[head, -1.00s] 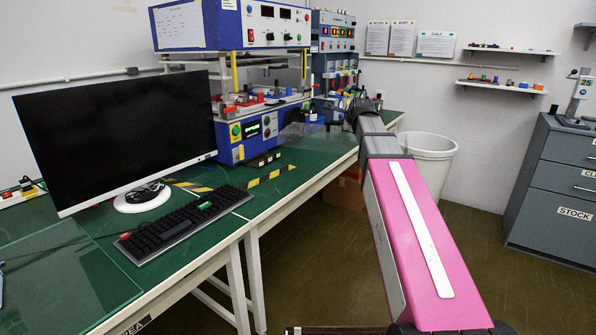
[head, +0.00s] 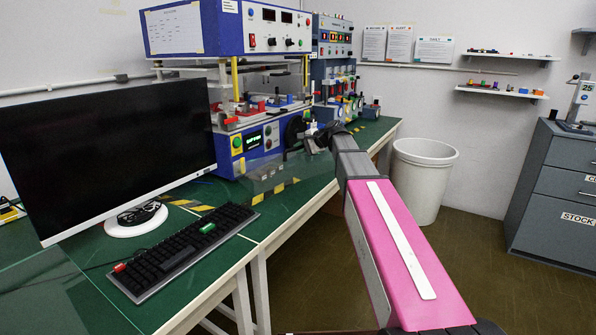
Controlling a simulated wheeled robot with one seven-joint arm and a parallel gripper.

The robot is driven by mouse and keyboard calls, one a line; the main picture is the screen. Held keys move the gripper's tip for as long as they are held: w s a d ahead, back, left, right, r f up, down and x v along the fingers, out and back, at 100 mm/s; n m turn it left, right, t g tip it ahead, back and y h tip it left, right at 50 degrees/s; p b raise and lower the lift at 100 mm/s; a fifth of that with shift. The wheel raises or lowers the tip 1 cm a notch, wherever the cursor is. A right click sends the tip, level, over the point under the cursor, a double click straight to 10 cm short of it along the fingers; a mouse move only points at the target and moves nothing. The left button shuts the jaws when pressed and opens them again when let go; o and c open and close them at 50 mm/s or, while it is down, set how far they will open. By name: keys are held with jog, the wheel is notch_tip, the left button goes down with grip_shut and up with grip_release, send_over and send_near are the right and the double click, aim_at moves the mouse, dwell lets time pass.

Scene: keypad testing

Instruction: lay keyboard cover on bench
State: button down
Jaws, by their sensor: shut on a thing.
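A clear, greyish sheet, which looks like the keyboard cover (head: 264,174), shows in front of the blue test machine, over the green bench (head: 225,283). My gripper (head: 308,146) is at its right end and appears shut on it; the fingers are small and partly hidden by my wrist. I cannot tell whether the cover touches the bench. The black keyboard (head: 185,248), with one red and one green key, lies uncovered on the bench, nearer and to the left of the cover.
A large monitor (head: 110,150) stands behind the keyboard. The blue test machine (head: 245,140) stands behind the cover. Yellow-black tape (head: 275,191) marks the bench under the cover. A white bin (head: 423,180) stands on the floor right of the bench.

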notch_tip(320, 180, down, 7)
jog(key=shift+f, duration=0.1)
dwell(0.4)
jog(key=c, duration=1.1)
grip_release()
